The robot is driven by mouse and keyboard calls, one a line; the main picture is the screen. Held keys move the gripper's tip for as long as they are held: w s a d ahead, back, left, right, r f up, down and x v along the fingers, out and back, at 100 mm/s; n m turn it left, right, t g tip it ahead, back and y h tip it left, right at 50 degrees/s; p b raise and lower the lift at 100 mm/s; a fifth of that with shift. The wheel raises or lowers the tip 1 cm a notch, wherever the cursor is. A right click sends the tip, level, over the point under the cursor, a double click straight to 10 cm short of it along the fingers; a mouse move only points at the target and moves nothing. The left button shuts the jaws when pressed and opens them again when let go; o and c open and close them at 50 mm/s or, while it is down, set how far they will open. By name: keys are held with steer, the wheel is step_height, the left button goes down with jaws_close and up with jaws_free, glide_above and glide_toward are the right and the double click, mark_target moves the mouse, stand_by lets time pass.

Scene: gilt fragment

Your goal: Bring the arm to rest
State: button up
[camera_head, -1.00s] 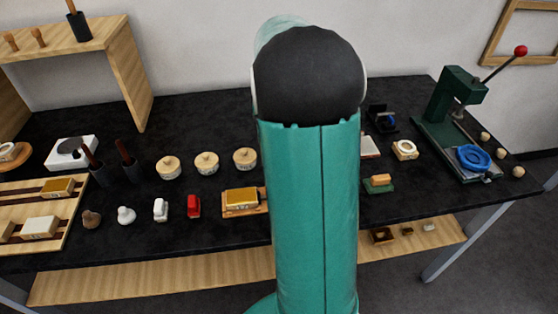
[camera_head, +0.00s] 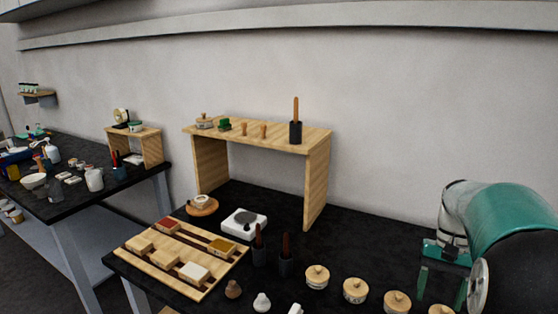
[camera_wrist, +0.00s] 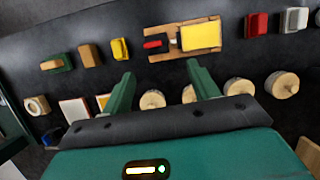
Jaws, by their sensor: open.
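My arm (camera_head: 515,220), teal with a black joint, is folded at the right edge of the head view. My gripper (camera_head: 441,286) hangs below it over the black bench top, its two green fingers apart. In the wrist view my gripper (camera_wrist: 160,69) is open, with nothing between its fingers. Below and around the fingers, round wooden-lidded pots (camera_wrist: 152,99) stand on the bench. A wooden tray (camera_wrist: 162,56) with a yellow block and a red-and-black piece lies beyond the fingertips. The rest of the arm is cut off by the frame.
A wooden riser shelf (camera_head: 317,180) stands at the back of the bench. A slotted wooden rack (camera_head: 160,272) with several blocks, a white scale (camera_head: 245,222) and dark holders (camera_head: 286,266) fill the left. A second bench (camera_head: 95,205) stands further left, past a gap.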

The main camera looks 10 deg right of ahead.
steer(key=s+a+r+n+t, duration=0.1)
steer(key=s+a+n+t, duration=0.1)
steer(key=a, duration=0.6)
steer(key=s+a+r+n+t+h, duration=0.1)
steer(key=s+a+t, duration=0.3)
steer(key=a, duration=0.4)
steer(key=s+a+r+n+t+h, duration=0.1)
steer(key=s+a+r+n+t, duration=0.1)
steer(key=a, duration=0.6)
steer(key=shift+s+n+t, duration=0.4)
steer(key=shift+s+n, duration=0.3)
steer(key=shift+s, duration=0.25)
